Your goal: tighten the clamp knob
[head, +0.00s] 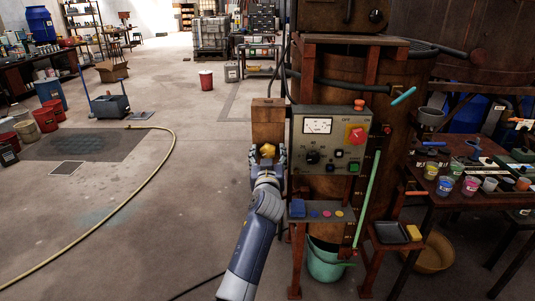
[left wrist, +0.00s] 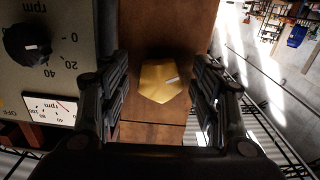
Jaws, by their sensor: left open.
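The clamp knob (head: 267,150) is yellow and lobed, on the front of a brown wooden block beside the vat's control panel. It also shows in the left wrist view (left wrist: 161,82), with a small pale mark on its face. My left gripper (head: 267,155) is open, with one finger on each side of the knob. In the left wrist view the fingers (left wrist: 159,92) stand apart from it, with gaps on both sides. My right gripper is in neither view.
The grey control panel (head: 327,139) with dials and buttons stands close on the right of the knob. Below it is a small shelf (head: 322,214) with a blue block and coloured discs.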

